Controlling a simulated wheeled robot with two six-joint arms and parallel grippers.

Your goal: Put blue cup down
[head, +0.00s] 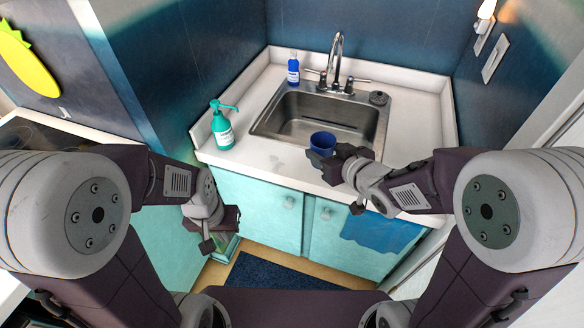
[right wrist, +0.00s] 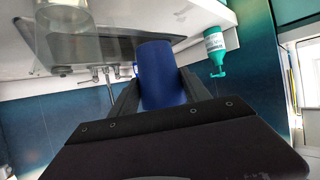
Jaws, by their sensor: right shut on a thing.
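The blue cup (head: 322,142) is in my right gripper (head: 343,158), near the front rim of the sink in the head view. In the right wrist view the cup (right wrist: 160,75) sits between the two fingers, which are shut on it. I cannot tell whether its base touches the counter (head: 260,168). My left gripper (head: 222,226) hangs low in front of the teal cabinets. Its fingers are too unclear to tell whether they are open or shut, and a greenish clear object (head: 224,248) shows just below it.
The steel sink (head: 318,118) with its faucet (head: 337,62) lies behind the cup. A green soap dispenser (head: 222,128) stands left and a blue bottle (head: 293,70) at the back. A clear glass (right wrist: 65,45) shows in the right wrist view. The counter left of the cup looks mostly free.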

